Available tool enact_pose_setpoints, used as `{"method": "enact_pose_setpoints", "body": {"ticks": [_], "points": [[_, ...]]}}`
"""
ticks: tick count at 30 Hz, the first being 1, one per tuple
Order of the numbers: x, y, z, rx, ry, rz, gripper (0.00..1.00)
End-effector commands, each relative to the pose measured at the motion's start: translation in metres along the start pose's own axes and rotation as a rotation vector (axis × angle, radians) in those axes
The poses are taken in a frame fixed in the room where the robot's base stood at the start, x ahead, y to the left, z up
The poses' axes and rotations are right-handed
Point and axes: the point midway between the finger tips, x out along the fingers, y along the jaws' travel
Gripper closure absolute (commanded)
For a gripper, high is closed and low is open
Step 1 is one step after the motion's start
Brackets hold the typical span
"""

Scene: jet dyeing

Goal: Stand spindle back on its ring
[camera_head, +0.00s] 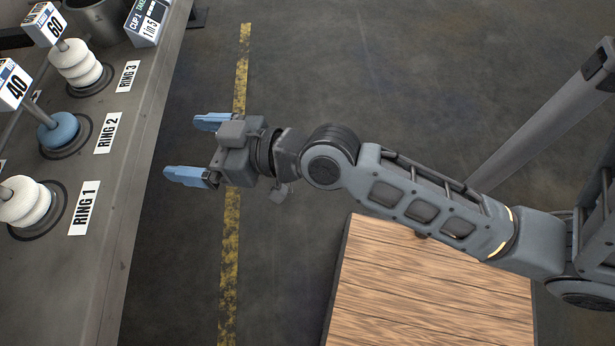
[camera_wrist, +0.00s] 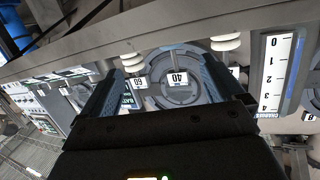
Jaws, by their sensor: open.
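In the head view, three spindles stand on dark round rings along the bench at left. The RING 3 (camera_head: 127,76) spindle (camera_head: 77,62) carries white discs and a 60 tag. The RING 2 (camera_head: 106,133) spindle (camera_head: 58,130) carries a blue disc and a 40 tag (camera_head: 13,86). The RING 1 (camera_head: 84,207) spindle (camera_head: 22,202) has white discs; its top is cut off. All lean left in the picture; I cannot tell real tilt from perspective. My gripper (camera_head: 190,148) is open and empty, right of the bench. The 40 tag (camera_wrist: 179,78) shows between its fingers in the wrist view.
A wooden-topped surface (camera_head: 430,290) lies below my arm. A yellow floor line (camera_head: 230,240) runs between it and the bench (camera_head: 75,285). A labelled box (camera_head: 146,22) and a dark vessel (camera_head: 98,18) stand at the bench's far end.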

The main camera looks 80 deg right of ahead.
Motion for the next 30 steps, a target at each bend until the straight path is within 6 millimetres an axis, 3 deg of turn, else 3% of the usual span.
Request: {"method": "enact_pose_setpoints", "body": {"ticks": [1,6,15,21,30], "points": [[-0.022,-0.003,0.014,0.000,-0.023,0.019,0.05],[-0.089,-0.009,0.036,-0.013,-0.053,0.072,0.05],[-0.195,-0.029,0.035,-0.050,-0.072,0.073,0.05],[-0.229,-0.038,0.025,-0.061,-0.071,0.049,0.05],[-0.234,-0.040,0.023,-0.063,-0.069,0.043,0.05]]}}
